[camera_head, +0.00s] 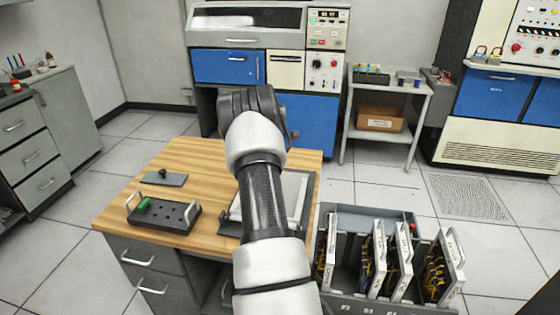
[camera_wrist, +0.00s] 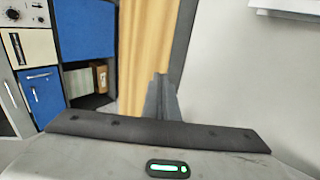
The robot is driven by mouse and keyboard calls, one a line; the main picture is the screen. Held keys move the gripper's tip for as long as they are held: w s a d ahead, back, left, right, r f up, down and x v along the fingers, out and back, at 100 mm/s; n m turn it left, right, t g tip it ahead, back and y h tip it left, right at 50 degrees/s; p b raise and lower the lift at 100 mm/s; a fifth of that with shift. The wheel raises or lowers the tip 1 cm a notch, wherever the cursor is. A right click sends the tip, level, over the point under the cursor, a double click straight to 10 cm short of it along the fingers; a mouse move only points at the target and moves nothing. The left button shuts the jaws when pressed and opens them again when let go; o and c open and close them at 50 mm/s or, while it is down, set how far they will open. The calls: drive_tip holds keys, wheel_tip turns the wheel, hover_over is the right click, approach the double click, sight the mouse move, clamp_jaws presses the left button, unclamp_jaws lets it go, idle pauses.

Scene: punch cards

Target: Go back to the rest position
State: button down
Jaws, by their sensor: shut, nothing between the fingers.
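My gripper shows in the wrist view (camera_wrist: 161,98), its dark fingers closed together with nothing between them. In the head view my arm reaches forward over the wooden-topped desk (camera_head: 205,155), with its dark wrist end raised before the blue and grey machine (camera_head: 227,67). The fingertips are hidden there behind my own arm. The wrist view shows the machine's blue panels (camera_wrist: 88,28) at left and a wood-coloured surface (camera_wrist: 143,40) behind the fingers.
On the desk are a black block with holes and a green piece (camera_head: 165,213), a small knobbed plate (camera_head: 164,179) and a pale framed tray (camera_head: 292,190), partly hidden by my arm. A rack of upright cards (camera_head: 343,220) stands at right. A side table (camera_head: 388,85) holds a box below.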

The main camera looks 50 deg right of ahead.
wheel_tip(320, 180, up, 10)
drive_tip(key=shift+f, duration=0.15)
drive_tip(key=s+a+r+m+t+y+p, duration=0.1)
drive_tip(key=a+r+p, duration=0.1)
drive_tip(key=a+r, duration=0.8)
drive_tip(key=s+a+r+m+y+p, duration=0.15)
drive_tip(key=a+r, duration=0.35)
drive_tip(key=a, duration=0.8)
drive_tip(key=s+a+r+m+t+y+p, duration=0.1)
drive_tip(key=a+r+p, duration=0.1)
drive_tip(key=a+r, duration=0.8)
drive_tip(key=s+a+r+y+p, duration=0.1)
drive_tip(key=s+a, duration=0.4)
drive_tip(key=a, duration=0.3)
drive_tip(key=s+a+r+y+p, duration=0.1)
drive_tip(key=s+a+r, duration=0.1)
drive_tip(key=s+a, duration=0.45)
drive_tip(key=s+a+m+p, duration=0.1)
drive_tip(key=s+a+p, duration=0.1)
drive_tip(key=s+a, duration=0.2)
drive_tip(key=s+a+f+m+p, duration=0.1)
drive_tip(key=s+a, duration=0.3)
drive_tip(key=s, duration=0.5)
drive_tip(key=shift+s+a+m+y+p, duration=0.2)
drive_tip(key=shift+m+y+p, duration=0.15)
drive_tip(key=shift+p, duration=0.2)
